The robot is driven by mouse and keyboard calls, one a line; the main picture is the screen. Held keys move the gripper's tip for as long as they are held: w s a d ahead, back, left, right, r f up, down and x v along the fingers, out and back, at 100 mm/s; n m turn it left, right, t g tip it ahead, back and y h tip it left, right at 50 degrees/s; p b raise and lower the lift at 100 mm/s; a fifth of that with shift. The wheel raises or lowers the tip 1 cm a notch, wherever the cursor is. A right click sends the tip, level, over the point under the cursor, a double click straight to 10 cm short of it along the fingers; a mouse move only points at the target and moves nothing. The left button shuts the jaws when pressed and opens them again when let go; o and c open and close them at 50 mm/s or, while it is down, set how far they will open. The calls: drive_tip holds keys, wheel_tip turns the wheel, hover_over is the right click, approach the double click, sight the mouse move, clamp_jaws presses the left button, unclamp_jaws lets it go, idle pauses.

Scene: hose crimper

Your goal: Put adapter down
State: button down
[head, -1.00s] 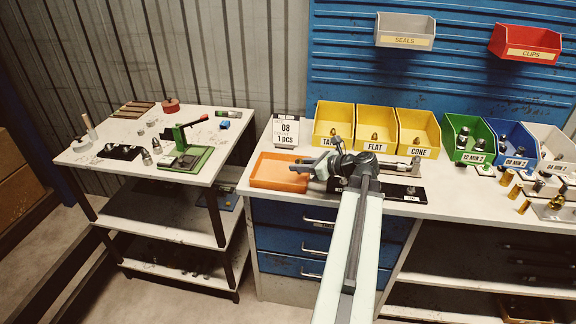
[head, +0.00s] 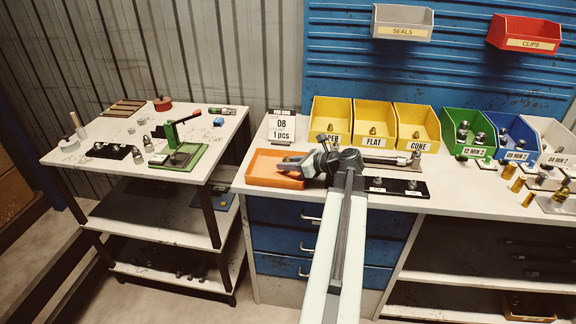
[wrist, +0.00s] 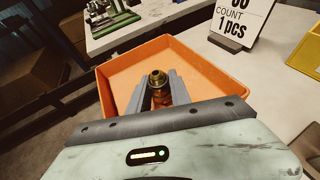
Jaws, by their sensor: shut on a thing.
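My gripper (head: 290,165) is over the orange tray (head: 262,181) at the left end of the bench. In the wrist view its two grey fingers (wrist: 158,92) are shut on a brass-coloured adapter (wrist: 158,77). The adapter sits between the fingertips, its round open end showing, above the orange tray floor (wrist: 120,70). The tray looks otherwise empty. I cannot tell whether the adapter touches the tray floor. In the head view the adapter is too small to make out.
A count card (head: 282,127) stands behind the tray. Yellow bins (head: 330,112) line the back, and a black strip with fittings (head: 400,188) lies right of my arm. A side table (head: 130,120) with a green press (head: 177,155) stands to the left.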

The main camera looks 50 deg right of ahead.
drive_tip(key=c, duration=1.2)
unclamp_jaws()
drive_tip(key=shift+f, duration=0.1)
drive_tip(key=shift+s+r+p, duration=0.1)
drive_tip(key=shift+r+p, duration=0.25)
drive_tip(key=shift+p, duration=0.05)
drive_tip(key=p+v, duration=0.4)
drive_tip(key=v, duration=0.6)
drive_tip(key=shift+s+d+r, duration=0.1)
drive_tip(key=shift+s+r, duration=0.1)
drive_tip(key=shift+s, duration=0.15)
drive_tip(key=shift+s+r, duration=0.1)
drive_tip(key=shift+s, duration=0.4)
